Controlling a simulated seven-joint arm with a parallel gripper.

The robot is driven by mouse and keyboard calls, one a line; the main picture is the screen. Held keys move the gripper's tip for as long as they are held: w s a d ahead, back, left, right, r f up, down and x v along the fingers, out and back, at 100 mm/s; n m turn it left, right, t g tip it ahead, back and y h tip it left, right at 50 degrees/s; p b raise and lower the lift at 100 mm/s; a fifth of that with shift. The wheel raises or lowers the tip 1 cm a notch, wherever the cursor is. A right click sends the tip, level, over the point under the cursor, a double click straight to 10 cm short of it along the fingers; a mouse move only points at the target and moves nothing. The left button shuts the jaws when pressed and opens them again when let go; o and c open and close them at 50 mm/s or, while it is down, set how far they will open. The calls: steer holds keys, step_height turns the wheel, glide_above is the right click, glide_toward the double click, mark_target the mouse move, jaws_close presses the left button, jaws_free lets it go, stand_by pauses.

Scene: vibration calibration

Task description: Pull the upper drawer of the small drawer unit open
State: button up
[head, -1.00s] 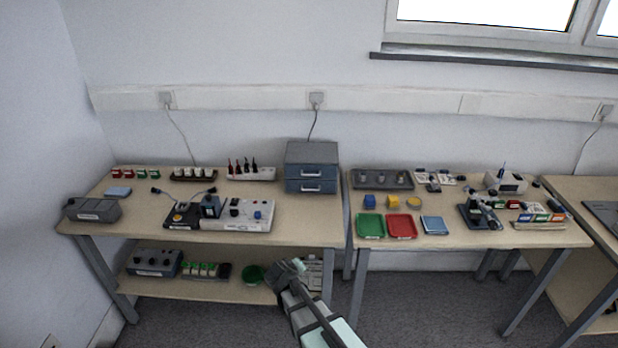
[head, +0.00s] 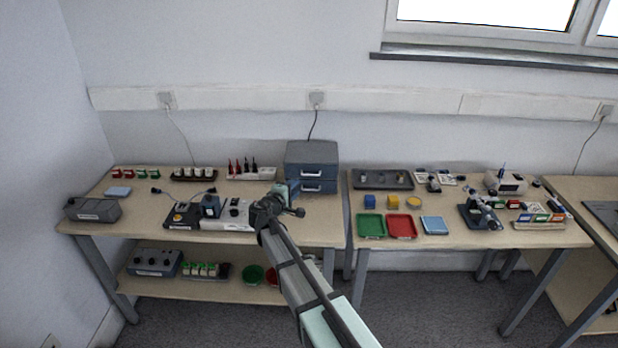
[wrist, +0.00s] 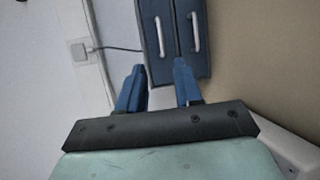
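The small drawer unit (head: 312,152) is a grey-blue box at the back right of the left bench. Its upper drawer (head: 328,173) and lower drawer (head: 330,187) look shut, each with a pale bar handle. In the wrist view the unit is turned sideways; the upper drawer's handle (wrist: 160,37) is on the left and the lower drawer's handle (wrist: 195,32) on the right. My gripper (wrist: 157,70) is open and empty, its two blue fingers pointing at the drawer fronts, apart from the handles. In the head view my gripper (head: 294,187) is in front of the unit's left side.
A white device (head: 220,222) with knobs stands on the bench left of my arm. A white rack (head: 262,173) of red and black pieces is left of the unit. A cable runs from a wall socket (head: 317,98) down behind the unit. Bench top right of my arm is clear.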

steer(key=x, duration=1.3)
steer(key=shift+f, duration=0.2)
steer(key=shift+c, duration=0.3)
jaws_close()
stand_by(0.7)
